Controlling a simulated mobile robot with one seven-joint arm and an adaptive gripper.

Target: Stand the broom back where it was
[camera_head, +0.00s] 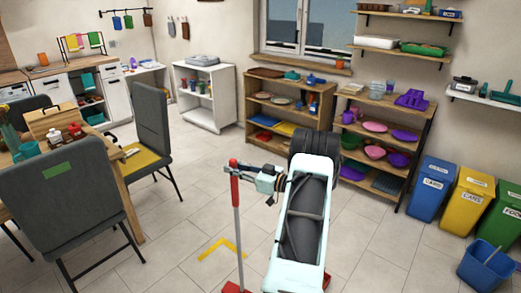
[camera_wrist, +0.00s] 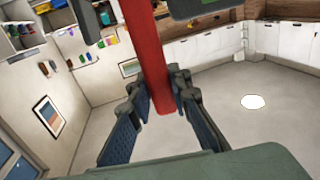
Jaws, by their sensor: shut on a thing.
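The broom (camera_head: 238,225) has a red grip at the top and a thin grey pole. It stands close to upright, left of my arm. A red part, likely its head (camera_head: 233,288), shows at the bottom edge and is mostly cut off; I cannot tell whether it touches the floor. My gripper (camera_head: 243,170) is shut on the red grip near its top. In the wrist view the red grip (camera_wrist: 145,50) passes between the fingers of my gripper (camera_wrist: 157,100). A yellow corner mark (camera_head: 222,246) lies on the floor just left of the pole.
A grey chair (camera_head: 65,200) and a wooden table (camera_head: 125,190) stand at the left. Shelves (camera_head: 290,105) line the back wall. Blue, yellow and green bins and a blue bucket (camera_head: 485,268) stand at the right. The tiled floor between is clear.

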